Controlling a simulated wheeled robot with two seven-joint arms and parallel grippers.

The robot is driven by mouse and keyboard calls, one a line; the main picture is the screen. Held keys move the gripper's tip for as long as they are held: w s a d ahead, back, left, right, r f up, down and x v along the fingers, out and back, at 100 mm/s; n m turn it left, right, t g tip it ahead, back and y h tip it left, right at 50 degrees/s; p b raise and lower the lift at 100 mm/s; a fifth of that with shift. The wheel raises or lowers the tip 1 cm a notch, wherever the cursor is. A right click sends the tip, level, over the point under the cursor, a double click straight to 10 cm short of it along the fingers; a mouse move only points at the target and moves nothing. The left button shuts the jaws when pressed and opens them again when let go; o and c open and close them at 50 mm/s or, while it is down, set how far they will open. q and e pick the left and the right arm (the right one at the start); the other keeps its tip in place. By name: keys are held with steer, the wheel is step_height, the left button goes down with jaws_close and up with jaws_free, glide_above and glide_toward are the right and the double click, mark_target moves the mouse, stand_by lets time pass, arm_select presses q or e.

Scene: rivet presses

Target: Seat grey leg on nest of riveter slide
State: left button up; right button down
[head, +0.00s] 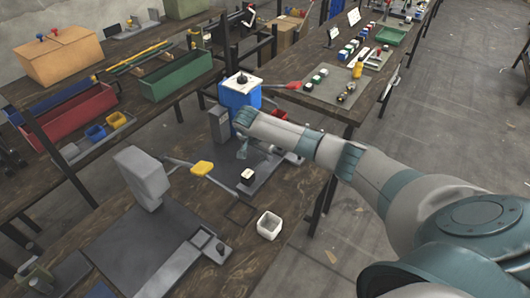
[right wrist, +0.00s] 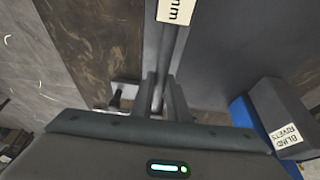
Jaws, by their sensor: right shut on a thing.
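My right gripper (head: 243,150) reaches over the far press base, beside the blue-bodied press. In the right wrist view my gripper (right wrist: 162,92) is shut on a narrow dark grey bar, which I take for the grey leg (right wrist: 171,50). The bar runs away from the fingers towards a white label reading "mm". Whether it touches anything beneath, I cannot tell. The blue-bodied press (head: 240,92) stands behind the gripper; its "BLIND RIVETS" label (right wrist: 286,136) shows in the wrist view. A small white-topped piece (head: 248,175) sits on the base. The nest itself is not clearly visible. My left gripper is not in view.
A second grey press (head: 141,177) with a yellow-ended lever (head: 202,168) stands nearer left. A white square cup (head: 269,225) sits near the bench's right edge. Green (head: 177,75) and red (head: 70,113) bins are on the left bench.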

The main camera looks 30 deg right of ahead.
steer(key=shift+f, duration=0.8)
stand_by(0.8)
steer(key=c, duration=1.6)
jaws_free()
steer(key=shift+c, duration=0.2)
steer(key=shift+s, duration=0.1)
steer(key=b+v, duration=0.1)
steer(key=v, duration=1.6)
steer(key=shift+r+b, duration=0.2)
steer(key=shift+b, duration=0.1)
steer(key=shift+f, duration=0.15)
